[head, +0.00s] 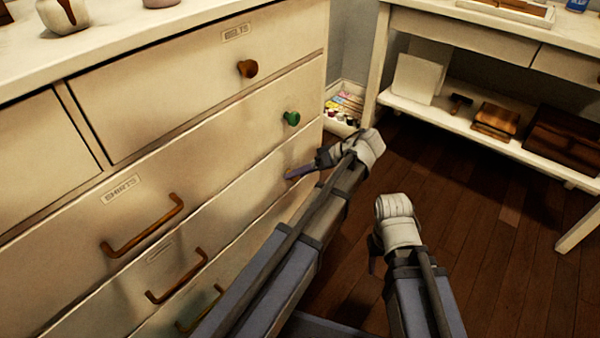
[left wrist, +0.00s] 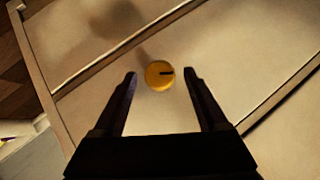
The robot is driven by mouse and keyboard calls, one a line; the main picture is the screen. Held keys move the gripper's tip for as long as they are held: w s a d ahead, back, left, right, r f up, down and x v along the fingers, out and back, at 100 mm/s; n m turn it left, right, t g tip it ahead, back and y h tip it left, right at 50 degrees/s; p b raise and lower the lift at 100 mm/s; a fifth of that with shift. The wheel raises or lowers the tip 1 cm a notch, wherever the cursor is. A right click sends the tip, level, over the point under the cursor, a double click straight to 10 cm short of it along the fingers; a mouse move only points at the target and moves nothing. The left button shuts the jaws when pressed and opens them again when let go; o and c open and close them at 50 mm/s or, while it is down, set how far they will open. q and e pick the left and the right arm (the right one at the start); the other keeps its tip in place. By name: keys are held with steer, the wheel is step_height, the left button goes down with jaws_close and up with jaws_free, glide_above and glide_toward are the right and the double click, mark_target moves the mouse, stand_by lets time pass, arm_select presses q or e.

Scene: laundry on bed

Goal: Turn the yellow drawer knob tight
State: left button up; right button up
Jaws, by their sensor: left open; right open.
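The round yellow knob (left wrist: 158,77) shows in the left wrist view, on a cream drawer front (left wrist: 205,65). A short dark mark runs from near its middle to its right edge. My left gripper (left wrist: 161,76) is open, with one finger on each side of the knob and a gap on both sides. I cannot tell how far the fingertips stand from the drawer front. In the head view my left gripper (head: 299,175) is at the dresser's right side and the yellow knob is hidden. My right gripper (head: 374,258) is open and empty, away from the dresser over the floor.
The dresser also has a green knob (head: 291,118), a brown knob (head: 248,69) and bar handles (head: 143,232). A white bench (head: 480,116) with boxes stands at the right. A tray of small colourful items (head: 345,108) sits behind my left arm. The wooden floor (head: 470,230) is clear.

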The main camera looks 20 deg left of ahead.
arm_select(q)
steer(key=p+v, duration=0.4)
steer(key=v, duration=0.3)
steer(key=shift+d+r+p, duration=0.15)
steer(key=shift+d+p, duration=0.15)
steer(key=shift+d, duration=0.05)
steer(key=shift+w, duration=0.1)
steer(key=s+a+r+n+t+h+p, duration=0.1)
steer(key=s+n+t+h+p, duration=0.1)
steer(key=s+n+t+p, duration=0.15)
steer(key=b+x, duration=0.5)
steer(key=x, duration=0.3)
steer(key=shift+w+r+m+t+b, duration=0.25)
steer(key=shift+m+t+b, duration=0.1)
steer(key=shift+m+t, duration=0.1)
steer(key=shift+a, duration=0.1)
